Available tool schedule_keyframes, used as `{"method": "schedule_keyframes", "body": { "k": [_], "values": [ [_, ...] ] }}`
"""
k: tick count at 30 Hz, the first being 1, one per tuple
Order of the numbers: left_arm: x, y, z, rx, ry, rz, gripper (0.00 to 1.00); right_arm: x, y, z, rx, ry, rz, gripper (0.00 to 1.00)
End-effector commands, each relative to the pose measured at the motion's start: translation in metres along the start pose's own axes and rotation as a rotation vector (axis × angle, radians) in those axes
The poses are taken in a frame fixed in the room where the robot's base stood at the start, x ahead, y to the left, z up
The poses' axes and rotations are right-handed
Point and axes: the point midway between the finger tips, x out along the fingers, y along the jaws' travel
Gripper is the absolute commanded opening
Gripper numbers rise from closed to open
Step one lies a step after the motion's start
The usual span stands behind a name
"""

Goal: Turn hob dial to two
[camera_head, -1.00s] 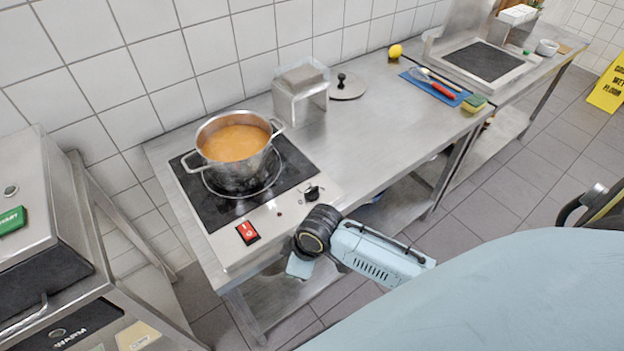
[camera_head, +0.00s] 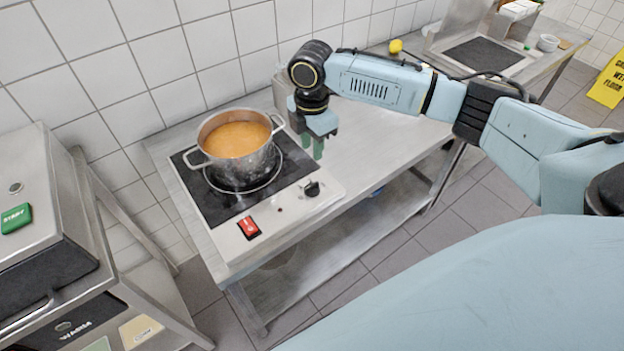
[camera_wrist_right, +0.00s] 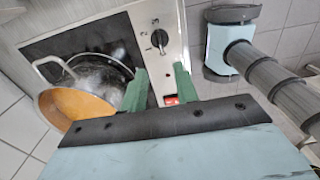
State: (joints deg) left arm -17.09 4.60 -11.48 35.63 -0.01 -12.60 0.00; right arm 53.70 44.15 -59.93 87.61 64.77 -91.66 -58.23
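The hob dial (camera_head: 312,188) is a black knob on the steel front panel, right of the glass hob (camera_head: 218,200). My left gripper is not in view.
A steel pot (camera_head: 245,165) of orange soup stands on the hob, left of my right gripper. A red switch (camera_head: 249,227) sits on the panel near the front. The steel counter (camera_head: 385,125) right of the hob is mostly clear. A lemon (camera_head: 395,47) lies farther back.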

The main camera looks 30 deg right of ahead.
Motion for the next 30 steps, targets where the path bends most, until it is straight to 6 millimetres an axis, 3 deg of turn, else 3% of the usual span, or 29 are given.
{"method": "schedule_keyframes", "body": {
  "k": [5,18,24,30],
  "values": [
    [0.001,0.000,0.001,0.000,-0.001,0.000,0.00,0.019,-0.001,0.001,0.000,-0.001,-0.006,0.30],
    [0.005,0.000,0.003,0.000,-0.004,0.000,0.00,0.107,0.000,0.001,0.001,-0.001,-0.003,0.30],
    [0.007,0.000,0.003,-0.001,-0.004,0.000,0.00,0.128,0.000,0.001,0.000,-0.001,-0.002,0.30],
    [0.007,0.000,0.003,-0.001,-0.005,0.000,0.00,0.132,0.000,0.001,-0.001,-0.001,0.000,0.30]
  ]
}}
